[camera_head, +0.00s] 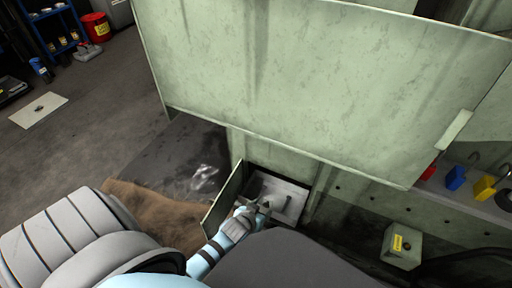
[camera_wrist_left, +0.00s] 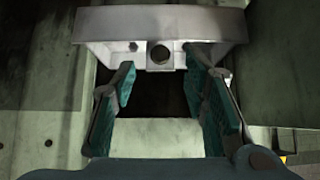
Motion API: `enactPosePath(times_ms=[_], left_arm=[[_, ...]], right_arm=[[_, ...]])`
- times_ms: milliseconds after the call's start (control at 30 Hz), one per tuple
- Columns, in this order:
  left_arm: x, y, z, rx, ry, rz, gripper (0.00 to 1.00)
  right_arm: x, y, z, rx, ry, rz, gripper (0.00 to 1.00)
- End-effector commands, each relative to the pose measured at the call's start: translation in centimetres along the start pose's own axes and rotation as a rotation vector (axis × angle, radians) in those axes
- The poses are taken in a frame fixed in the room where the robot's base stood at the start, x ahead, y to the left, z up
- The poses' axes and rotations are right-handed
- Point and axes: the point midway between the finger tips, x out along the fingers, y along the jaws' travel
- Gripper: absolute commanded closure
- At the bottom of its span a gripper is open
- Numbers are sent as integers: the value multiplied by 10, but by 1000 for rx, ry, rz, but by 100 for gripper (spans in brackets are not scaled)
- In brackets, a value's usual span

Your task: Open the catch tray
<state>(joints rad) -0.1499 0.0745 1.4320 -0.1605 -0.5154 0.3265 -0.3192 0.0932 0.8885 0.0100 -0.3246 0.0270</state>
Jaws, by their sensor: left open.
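The catch tray (camera_head: 290,197) is a light grey metal piece in a low opening of the green machine, beside a small hinged door (camera_head: 223,196) that stands open. In the left wrist view the tray's pale front (camera_wrist_left: 108,27) spans the top, with a dark round knob or hole (camera_wrist_left: 160,54) at its middle. My left gripper (camera_head: 262,206) reaches into the opening at the tray. Its teal-padded fingers (camera_wrist_left: 160,85) are spread apart, one on each side below the tray front, with nothing between them. Whether they touch the tray cannot be told. My right gripper is out of view.
A large green panel (camera_head: 320,75) hangs over the opening. A small box with a yellow label (camera_head: 402,246) and coloured blocks (camera_head: 456,178) are at the right. A brown mat (camera_head: 165,212) lies left of the opening. Open floor (camera_head: 90,130) extends further left.

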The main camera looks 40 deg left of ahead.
Motion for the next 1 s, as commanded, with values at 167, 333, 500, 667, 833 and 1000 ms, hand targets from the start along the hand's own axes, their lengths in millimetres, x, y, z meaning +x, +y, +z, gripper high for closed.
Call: enactPosePath(times_ms=[167,333,500,667,833,1000], left_arm=[[-48,1,1,1,-1,2,60],[-69,1,0,1,-1,2,60],[-71,1,0,0,-1,2,60],[-71,1,0,0,0,2,60],[-71,1,0,1,0,2,60],[-56,2,35,83,-35,26,60]], right_arm=[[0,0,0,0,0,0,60],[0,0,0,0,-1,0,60],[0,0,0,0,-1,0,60],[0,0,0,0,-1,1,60],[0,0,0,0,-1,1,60],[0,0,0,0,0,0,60]])
